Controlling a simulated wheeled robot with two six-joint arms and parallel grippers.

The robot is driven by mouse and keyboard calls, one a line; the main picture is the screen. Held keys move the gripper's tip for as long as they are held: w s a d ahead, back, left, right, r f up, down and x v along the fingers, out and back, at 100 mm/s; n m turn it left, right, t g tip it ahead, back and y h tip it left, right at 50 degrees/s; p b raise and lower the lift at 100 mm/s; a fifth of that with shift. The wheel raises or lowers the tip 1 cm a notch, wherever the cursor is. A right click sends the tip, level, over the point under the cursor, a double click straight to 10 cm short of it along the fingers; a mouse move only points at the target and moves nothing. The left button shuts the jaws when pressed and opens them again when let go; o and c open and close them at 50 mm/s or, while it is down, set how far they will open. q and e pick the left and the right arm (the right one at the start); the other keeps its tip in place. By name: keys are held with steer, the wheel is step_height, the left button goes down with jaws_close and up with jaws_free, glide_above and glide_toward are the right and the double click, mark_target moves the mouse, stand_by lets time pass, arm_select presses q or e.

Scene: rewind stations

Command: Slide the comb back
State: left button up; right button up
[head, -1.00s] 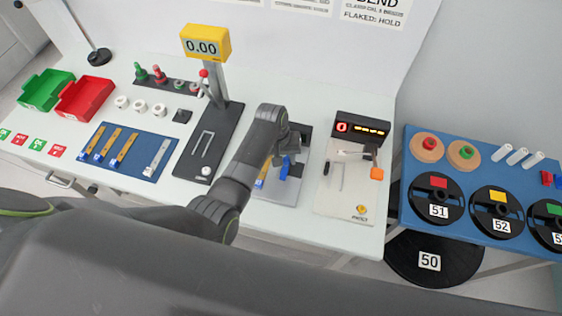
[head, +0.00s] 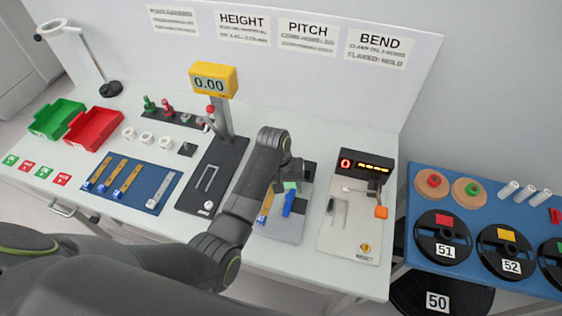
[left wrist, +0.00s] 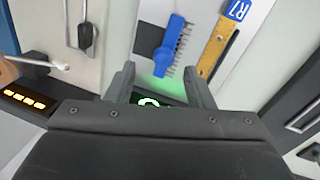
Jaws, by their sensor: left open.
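The blue comb (head: 288,203) lies on the grey pitch fixture (head: 283,229), just right of a brass strip (head: 265,207). In the left wrist view the comb (left wrist: 170,45) has its dark teeth facing the strip (left wrist: 222,40), which carries a blue R7 label. My left gripper (head: 290,183) is above the far end of the fixture. In the left wrist view my left gripper (left wrist: 163,83) is open and empty, with its fingers apart and the comb's handle end just beyond them. A green-lit display shows between the fingers. My right gripper is not in view.
To the right is the bend station (head: 350,230) with an orange knob (head: 381,212). To the left stand the height gauge (head: 213,160) and a blue mat (head: 132,184) with several strips. Red (head: 95,128) and green (head: 57,120) bins are at far left.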

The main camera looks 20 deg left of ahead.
arm_select(q)
step_height(320, 180, up, 13)
steer(key=a+p, duration=0.2)
steer(key=shift+s+a+f+p, duration=0.15)
steer(key=shift+s+p, duration=0.1)
steer(key=shift+p, duration=0.05)
stand_by(0.3)
